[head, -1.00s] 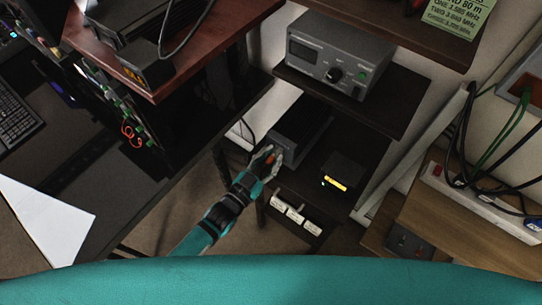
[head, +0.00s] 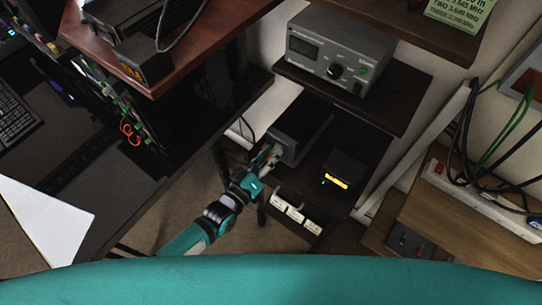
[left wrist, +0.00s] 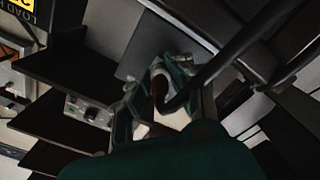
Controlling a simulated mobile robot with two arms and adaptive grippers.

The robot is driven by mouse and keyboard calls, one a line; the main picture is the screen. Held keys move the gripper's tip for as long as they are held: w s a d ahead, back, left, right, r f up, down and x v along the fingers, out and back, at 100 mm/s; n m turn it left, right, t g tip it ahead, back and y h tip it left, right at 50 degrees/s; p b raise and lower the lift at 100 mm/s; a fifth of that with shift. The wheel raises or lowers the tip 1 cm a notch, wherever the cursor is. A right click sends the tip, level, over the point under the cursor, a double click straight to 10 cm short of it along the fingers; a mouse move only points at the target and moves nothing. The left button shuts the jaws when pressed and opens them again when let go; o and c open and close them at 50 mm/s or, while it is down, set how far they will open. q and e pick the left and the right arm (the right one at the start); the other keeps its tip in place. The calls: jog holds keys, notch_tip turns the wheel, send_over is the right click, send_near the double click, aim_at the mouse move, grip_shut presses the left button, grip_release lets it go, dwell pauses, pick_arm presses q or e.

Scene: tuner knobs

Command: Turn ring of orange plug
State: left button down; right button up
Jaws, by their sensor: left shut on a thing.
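My left gripper (head: 270,155) is at the front face of a dark box-shaped unit (head: 301,126) on the lower shelf. In the left wrist view the two fingers of the gripper (left wrist: 162,98) stand on either side of the orange plug (left wrist: 160,86) and are shut on it. In the head view the fingers mostly hide the plug. Its ring cannot be made out clearly. My right gripper is in neither view.
A grey tuner (head: 340,52) with a black knob stands on the shelf above. A dark desk (head: 110,170) is on the left.

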pick_arm(q)
jog(key=n+b, duration=0.1)
jog(key=n, duration=0.3)
jog(key=shift+w+r+n+b, duration=0.1)
jog(key=shift+r+n+b, duration=0.05)
jog(key=shift+n+b, duration=0.15)
jog(key=n+b, duration=0.2)
jog(key=n, duration=0.2)
jog(key=shift+r+n, duration=0.1)
jog(key=shift+n, duration=0.2)
jog(key=c, duration=1.4)
grip_release()
jog(key=shift+c, duration=0.2)
jog(key=shift+o, duration=1.3)
jog(key=shift+w+d, duration=0.1)
jog(key=shift+d, duration=0.05)
jog(key=v, duration=1.2)
